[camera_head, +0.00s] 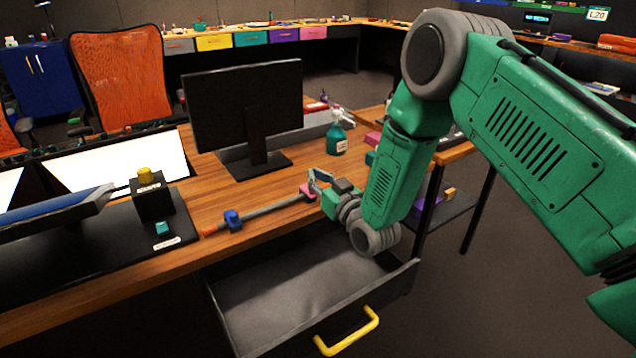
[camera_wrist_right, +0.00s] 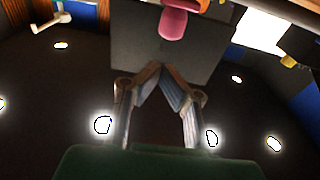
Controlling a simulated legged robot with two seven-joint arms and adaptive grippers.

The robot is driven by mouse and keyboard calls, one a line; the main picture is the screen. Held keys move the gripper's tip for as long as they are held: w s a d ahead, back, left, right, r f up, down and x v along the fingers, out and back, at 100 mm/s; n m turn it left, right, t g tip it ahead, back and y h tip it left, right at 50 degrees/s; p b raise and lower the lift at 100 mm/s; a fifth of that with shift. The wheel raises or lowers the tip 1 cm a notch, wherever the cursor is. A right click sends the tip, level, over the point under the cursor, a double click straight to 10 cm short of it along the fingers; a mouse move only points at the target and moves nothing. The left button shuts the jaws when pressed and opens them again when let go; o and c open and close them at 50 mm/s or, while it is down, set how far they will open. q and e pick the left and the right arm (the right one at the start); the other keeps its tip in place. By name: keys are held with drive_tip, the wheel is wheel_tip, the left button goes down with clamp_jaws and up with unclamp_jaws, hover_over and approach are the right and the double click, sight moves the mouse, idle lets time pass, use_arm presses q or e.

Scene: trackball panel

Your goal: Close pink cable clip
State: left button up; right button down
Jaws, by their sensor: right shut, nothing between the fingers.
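The pink cable clip (camera_head: 307,191) sits at the far end of a grey cable (camera_head: 265,209) on the wooden desk. It is small and partly hidden by my right gripper, so I cannot tell whether its lid is open. My right gripper (camera_head: 316,181) is right beside the clip, at its right; I cannot tell whether they touch. In the right wrist view, the fingers (camera_wrist_right: 160,72) come together at the tips, shut and empty. A rounded pink piece (camera_wrist_right: 173,24), possibly part of the clip, shows beyond the tips. My left gripper is not in view.
A blue clip (camera_head: 232,219) holds the cable nearer its orange end (camera_head: 209,231). A monitor (camera_head: 245,100) stands behind, with a green spray bottle (camera_head: 337,135) to its right. An open drawer (camera_head: 300,290) with a yellow handle (camera_head: 347,332) juts out below the desk edge.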

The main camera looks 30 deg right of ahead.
drive_tip(key=s+f, duration=0.2)
drive_tip(key=s, duration=0.7)
drive_tip(key=shift+s+d, duration=0.2)
drive_tip(key=shift+d, duration=0.2)
